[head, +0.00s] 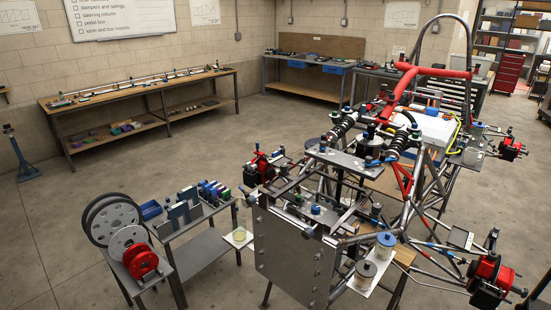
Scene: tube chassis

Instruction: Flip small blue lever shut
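The tube chassis (345,190) stands at the right, with a grey front plate (290,255) facing me. Several small blue parts sit on it. One blue part (373,162) is by the upper grey bracket, and a thin blue piece (437,246) lies along a lower tube at the right. Another small blue part (416,133) is near the red tubes. They are too small to tell which is the lever, or whether it is open or shut. My gripper does not show in the head view.
A long wooden bench (140,85) runs along the left wall. Another bench (300,92) and shelves (490,40) stand behind. The concrete floor between cart and benches is clear.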

